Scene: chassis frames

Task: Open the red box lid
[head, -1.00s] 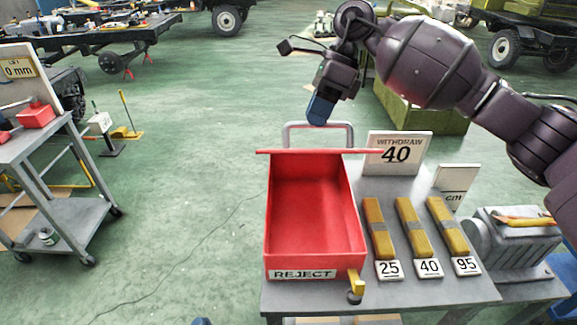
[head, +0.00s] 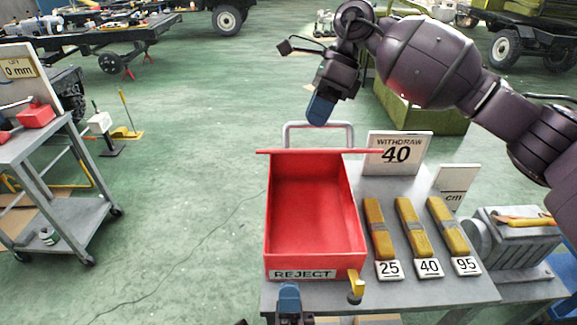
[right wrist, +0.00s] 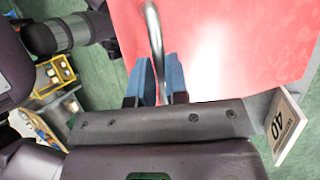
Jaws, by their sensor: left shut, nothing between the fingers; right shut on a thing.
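The red box (head: 310,215) labelled REJECT stands open on the grey table, and its inside looks empty. Its red lid (head: 275,152) is raised at the back edge and seen nearly edge-on; its broad face (right wrist: 230,45) fills much of the right wrist view. My right gripper (head: 320,110) is shut on the grey lid handle (head: 350,133), which passes between the blue fingers (right wrist: 158,80) in the right wrist view. A yellow latch (head: 356,287) hangs at the box's front right corner. My left gripper (head: 289,297) is shut and empty, just below the box front.
Several yellow bars (head: 412,228) lie right of the box behind number tags. A WITHDRAW 40 sign (head: 398,154) stands behind them. A grey machine (head: 510,240) is at the right. A cart (head: 62,207) stands at the left, with clear floor between it and the table.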

